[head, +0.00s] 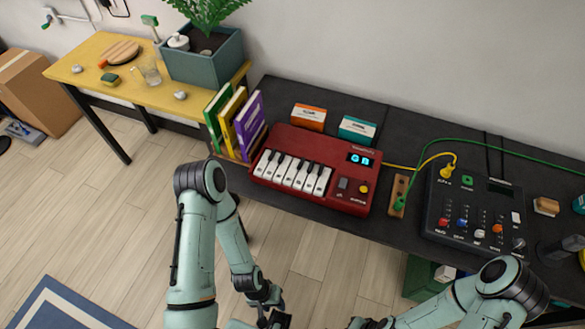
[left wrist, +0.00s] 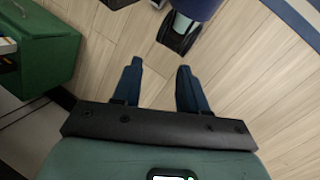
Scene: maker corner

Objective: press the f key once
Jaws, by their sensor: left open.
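A red keyboard synth (head: 325,150) sits on the black table, its lit display (head: 360,160) showing blue characters. A row of white keys (head: 291,177) with shorter black keys runs along its front left. Key letters are too small to read, so I cannot tell the f key by a label. No key looks pressed. My left gripper (head: 274,317) is low at the bottom edge of the head view, in front of and apart from the synth. In the left wrist view its two fingers (left wrist: 158,88) are apart, with nothing between them. My right arm enters at lower right; its gripper is not visible.
Books (head: 238,122) stand close at the synth's left. Two small boxes (head: 308,117) lie behind it. A wooden block with cables (head: 398,195) and a dark mixer (head: 475,215) are at the right. A green crate (left wrist: 38,50) shows in the left wrist view.

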